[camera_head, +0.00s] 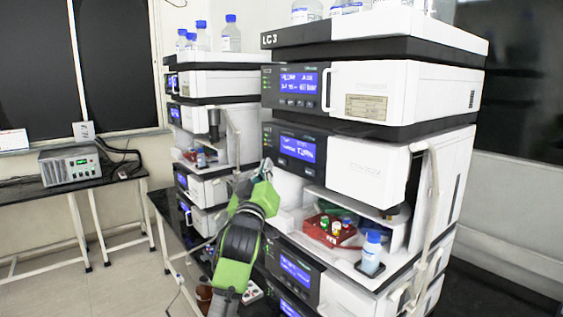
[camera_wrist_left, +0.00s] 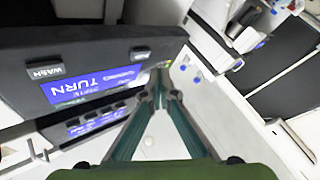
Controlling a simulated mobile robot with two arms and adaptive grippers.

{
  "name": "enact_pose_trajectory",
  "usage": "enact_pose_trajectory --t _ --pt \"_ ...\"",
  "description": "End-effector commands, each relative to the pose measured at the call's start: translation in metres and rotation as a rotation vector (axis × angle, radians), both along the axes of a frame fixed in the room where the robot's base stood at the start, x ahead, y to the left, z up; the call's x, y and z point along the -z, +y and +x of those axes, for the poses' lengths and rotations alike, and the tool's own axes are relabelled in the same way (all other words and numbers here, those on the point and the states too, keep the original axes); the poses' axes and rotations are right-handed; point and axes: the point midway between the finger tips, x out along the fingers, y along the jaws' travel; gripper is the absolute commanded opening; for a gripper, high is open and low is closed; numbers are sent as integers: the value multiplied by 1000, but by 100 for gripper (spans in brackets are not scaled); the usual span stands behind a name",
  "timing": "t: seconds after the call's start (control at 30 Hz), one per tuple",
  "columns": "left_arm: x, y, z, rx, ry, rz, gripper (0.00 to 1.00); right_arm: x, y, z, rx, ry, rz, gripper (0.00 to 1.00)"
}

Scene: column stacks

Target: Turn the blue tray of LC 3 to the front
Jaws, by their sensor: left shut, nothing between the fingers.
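The LC 3 stack (camera_head: 400,90) stands in the middle right of the head view. Its sampler module has a dark front panel (camera_head: 292,165) with a lit blue screen. In the left wrist view this screen (camera_wrist_left: 85,88) reads TURN, and a button marked WASH (camera_wrist_left: 45,72) sits beside it. In the open bay below, a red tray (camera_head: 341,236) with several coloured-cap vials faces front. My right gripper is not in view.
A blue-capped bottle (camera_head: 371,253) stands at the bay's front right. White tubing (camera_head: 432,190) hangs at the stack's right. Bottles (camera_head: 231,35) stand on a second stack (camera_head: 222,82) behind left. A grey box (camera_head: 70,165) sits on the far-left table. Floor at left is free.

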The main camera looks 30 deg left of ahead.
Motion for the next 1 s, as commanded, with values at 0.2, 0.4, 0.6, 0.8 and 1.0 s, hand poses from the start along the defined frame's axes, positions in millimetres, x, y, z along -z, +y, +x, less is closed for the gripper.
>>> enact_pose_trajectory --t 0.2,0.4,0.6,0.8,1.0 --pt "-1 9 -21 0 0 0 0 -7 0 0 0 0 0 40" --pt "-1 12 -32 1 0 0 0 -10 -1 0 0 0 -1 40" --pt "0 13 -32 1 -1 0 0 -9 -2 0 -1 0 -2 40" --pt "0 13 -32 1 0 0 0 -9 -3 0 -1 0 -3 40" --pt "0 13 -32 1 0 0 0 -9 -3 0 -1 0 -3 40"
